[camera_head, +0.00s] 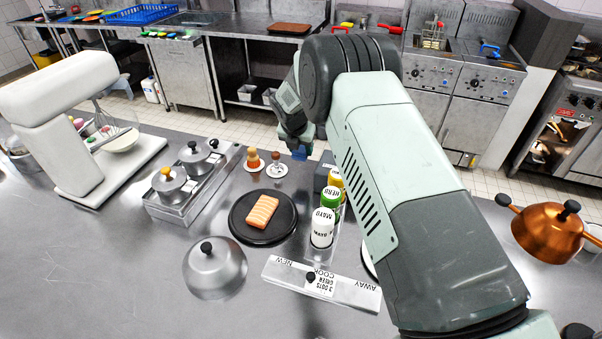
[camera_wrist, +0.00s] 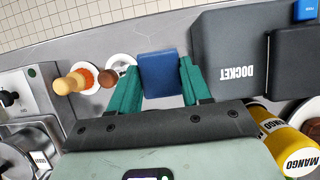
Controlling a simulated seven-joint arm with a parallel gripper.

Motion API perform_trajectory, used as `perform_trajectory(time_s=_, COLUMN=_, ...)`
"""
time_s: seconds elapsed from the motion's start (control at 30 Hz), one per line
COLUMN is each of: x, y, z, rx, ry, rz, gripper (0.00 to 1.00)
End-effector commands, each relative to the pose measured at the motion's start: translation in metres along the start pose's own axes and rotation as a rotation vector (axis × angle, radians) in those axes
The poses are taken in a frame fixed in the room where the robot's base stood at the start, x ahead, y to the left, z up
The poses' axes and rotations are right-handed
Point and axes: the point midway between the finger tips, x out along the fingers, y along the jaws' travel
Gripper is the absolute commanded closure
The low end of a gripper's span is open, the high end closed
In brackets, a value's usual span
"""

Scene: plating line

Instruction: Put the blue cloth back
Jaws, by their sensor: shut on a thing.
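The blue cloth (camera_wrist: 159,76) shows as a small, folded-looking square between the teal fingers of my gripper (camera_wrist: 158,84) in the wrist view. My gripper is shut on it, close to the far edge of the steel counter. In the head view, a bit of the cloth (camera_head: 300,153) shows below my gripper (camera_head: 296,142), beyond the round wooden-topped tools. My arm covers part of the counter to the right. Whether the cloth touches the counter is unclear.
A dark box marked DOCKET (camera_wrist: 235,60) stands close right of the cloth. Two wooden-topped tools on white dishes, one orange-brown (camera_wrist: 78,82), are close left. Sauce bottles (camera_head: 322,228), a black plate (camera_head: 264,237) with salmon and a lidded-pot rack (camera_head: 180,212) stand nearer.

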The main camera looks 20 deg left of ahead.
Motion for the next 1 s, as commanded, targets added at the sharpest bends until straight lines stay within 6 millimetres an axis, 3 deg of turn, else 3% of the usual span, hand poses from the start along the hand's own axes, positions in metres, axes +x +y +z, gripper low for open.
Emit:
perform_trajectory(time_s=0.13, x=0.028, y=0.0, z=-0.013, rx=-0.002, ry=0.002, rz=-0.002, gripper=0.76)
perform_trajectory(time_s=0.6, x=0.075, y=-0.001, z=-0.033, rx=0.001, ry=0.001, rz=-0.003, gripper=0.76)
perform_trajectory(time_s=0.97, x=0.079, y=-0.001, z=-0.034, rx=0.002, ry=0.001, rz=-0.002, gripper=0.76)
perform_trajectory(time_s=1.0, x=0.079, y=-0.001, z=-0.034, rx=0.003, ry=0.001, rz=-0.002, gripper=0.49)
